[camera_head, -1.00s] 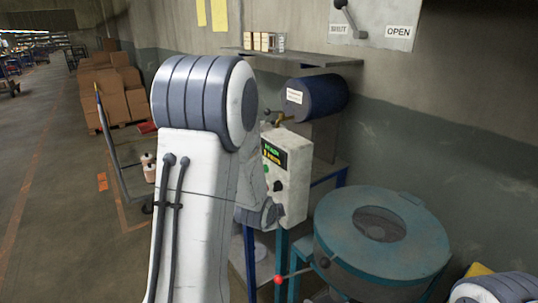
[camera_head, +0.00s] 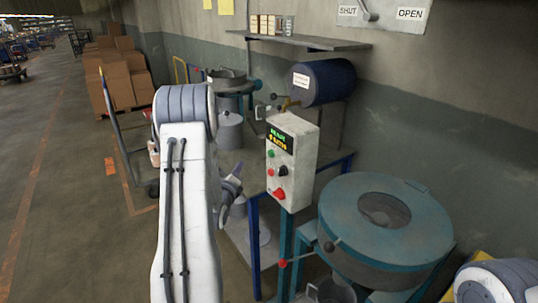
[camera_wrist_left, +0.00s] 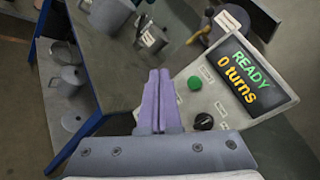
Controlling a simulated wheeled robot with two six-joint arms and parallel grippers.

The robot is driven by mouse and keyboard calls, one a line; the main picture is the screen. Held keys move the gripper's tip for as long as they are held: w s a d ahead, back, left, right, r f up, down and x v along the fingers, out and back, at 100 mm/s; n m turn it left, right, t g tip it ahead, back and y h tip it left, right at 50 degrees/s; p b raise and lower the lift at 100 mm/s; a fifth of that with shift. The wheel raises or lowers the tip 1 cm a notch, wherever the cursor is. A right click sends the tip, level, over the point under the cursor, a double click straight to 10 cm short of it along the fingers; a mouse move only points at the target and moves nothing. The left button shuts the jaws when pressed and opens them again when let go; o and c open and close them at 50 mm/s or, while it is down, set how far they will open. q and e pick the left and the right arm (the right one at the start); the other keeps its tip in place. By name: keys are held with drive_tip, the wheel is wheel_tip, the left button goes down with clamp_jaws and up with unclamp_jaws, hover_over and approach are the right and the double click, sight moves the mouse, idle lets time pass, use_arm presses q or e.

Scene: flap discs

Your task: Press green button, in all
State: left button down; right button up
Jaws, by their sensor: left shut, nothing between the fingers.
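A pale control box (camera_head: 301,150) with a lit display stands on a post at the middle of the head view. The green button (camera_wrist_left: 195,83) shows clearly in the left wrist view, above a black knob (camera_wrist_left: 204,121); the display (camera_wrist_left: 242,77) reads "READY" and "0 turns". My left gripper (camera_head: 238,168) is to the left of the box in the head view, apart from it. Its purple fingers (camera_wrist_left: 160,75) are shut and empty, pointing up the wrist view, to the left of the green button. My right gripper is out of view.
A round teal machine (camera_head: 338,222) with a red-knobbed lever (camera_head: 283,263) stands right of the box. A blue cylinder (camera_head: 322,81) is behind it, under a shelf (camera_head: 300,39). A table with grey lidded pots (camera_head: 229,131) lies behind my left arm.

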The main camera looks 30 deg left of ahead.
sight(271, 153)
use_arm(q)
drive_tip(key=w+d, duration=0.3)
drive_tip(key=w, duration=0.5)
drive_tip(key=shift+d+p, duration=0.2)
drive_tip(key=shift+p, duration=0.15)
drive_tip(key=shift+w, duration=0.1)
idle(1.7)
drive_tip(key=shift+w+d+b, duration=0.15)
drive_tip(key=shift+w+b, duration=0.15)
drive_tip(key=shift+b, duration=0.05)
